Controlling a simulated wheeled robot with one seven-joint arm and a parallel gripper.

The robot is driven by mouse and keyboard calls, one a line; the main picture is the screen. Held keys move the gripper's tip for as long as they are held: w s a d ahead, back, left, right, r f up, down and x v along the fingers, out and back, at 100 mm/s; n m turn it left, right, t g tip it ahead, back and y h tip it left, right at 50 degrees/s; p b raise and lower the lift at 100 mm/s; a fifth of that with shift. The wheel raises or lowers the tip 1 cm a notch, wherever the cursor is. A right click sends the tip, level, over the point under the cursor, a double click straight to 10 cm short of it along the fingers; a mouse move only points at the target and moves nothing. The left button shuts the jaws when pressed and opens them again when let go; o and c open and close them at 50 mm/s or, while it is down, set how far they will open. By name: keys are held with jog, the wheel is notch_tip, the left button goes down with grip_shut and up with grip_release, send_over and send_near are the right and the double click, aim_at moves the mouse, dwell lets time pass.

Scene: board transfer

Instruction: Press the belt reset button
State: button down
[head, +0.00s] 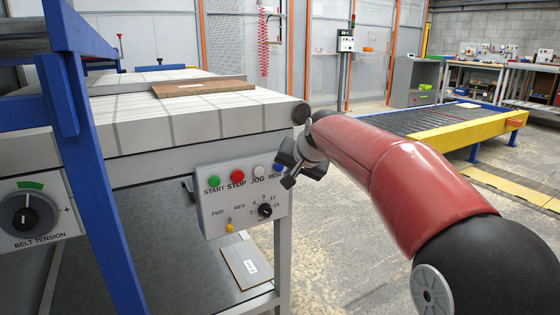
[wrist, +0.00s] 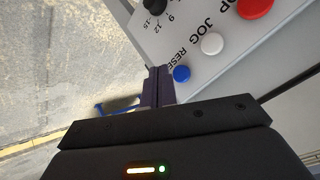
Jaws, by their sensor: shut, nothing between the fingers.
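The blue reset button (head: 277,167) is at the right end of the button row on the white control panel (head: 222,212). In the wrist view the blue button (wrist: 181,74) stands clear, just right of my fingertips, beside the partly covered RESET label. My gripper (head: 287,183) is at the panel's right edge in the head view and hides part of that label. In the wrist view my gripper (wrist: 158,72) has its fingers together and empty, close beside the button. I cannot tell whether they touch the panel.
The white jog button (wrist: 212,43) and red stop button (wrist: 255,8) sit beside the blue one. A black rotary knob (head: 265,210) is below. A brown board (head: 198,87) lies on the belt above. The floor right of the panel is open.

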jog(key=shift+w+a+p, duration=0.35)
jog(key=shift+w+a, duration=0.1)
jog(key=shift+w, duration=0.15)
jog(key=shift+w, duration=0.1)
dwell(1.6)
jog(key=shift+w+a+p, duration=0.2)
jog(key=shift+w+p, duration=0.05)
jog(key=shift+p, duration=0.15)
jog(key=shift+w+a+p, duration=0.25)
jog(key=shift+w+p, duration=0.1)
dwell(0.6)
dwell(0.4)
jog(key=shift+s+d+b, duration=0.5)
jog(key=shift+s+b, duration=0.05)
jog(key=shift+s, duration=0.15)
